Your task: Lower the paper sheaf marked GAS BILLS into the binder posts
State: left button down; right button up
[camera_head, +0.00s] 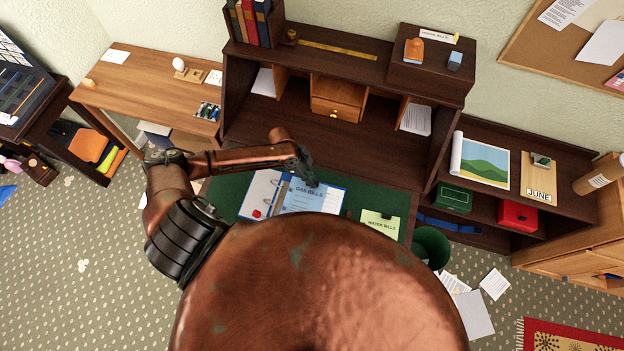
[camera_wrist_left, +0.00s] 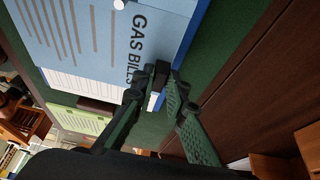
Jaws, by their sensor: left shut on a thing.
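The light blue paper sheaf marked GAS BILLS (camera_head: 306,199) is over the open binder (camera_head: 259,187) on the green desk mat; in the left wrist view the sheaf (camera_wrist_left: 95,38) fills the upper left. My left gripper (camera_head: 306,178) is at the sheaf's far edge. In the left wrist view its fingertips (camera_wrist_left: 156,84) are closed on a small black piece at that edge, seemingly a clip. Whether the sheaf touches the binder I cannot tell. The post area at the sheaf's left is too small to make out. My right gripper is not in view.
A yellow-green sheaf marked WATER BILLS (camera_head: 379,224) lies right of the binder on the mat (camera_head: 374,201). The desk hutch (camera_head: 300,76) rises behind. A green bin (camera_head: 431,245) stands at the right. My own copper-coloured body hides the desk's near part.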

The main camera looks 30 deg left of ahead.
pick_arm(q)
jog(key=c, duration=1.8)
grip_release()
jog(key=shift+c, duration=0.2)
jog(key=v, duration=1.2)
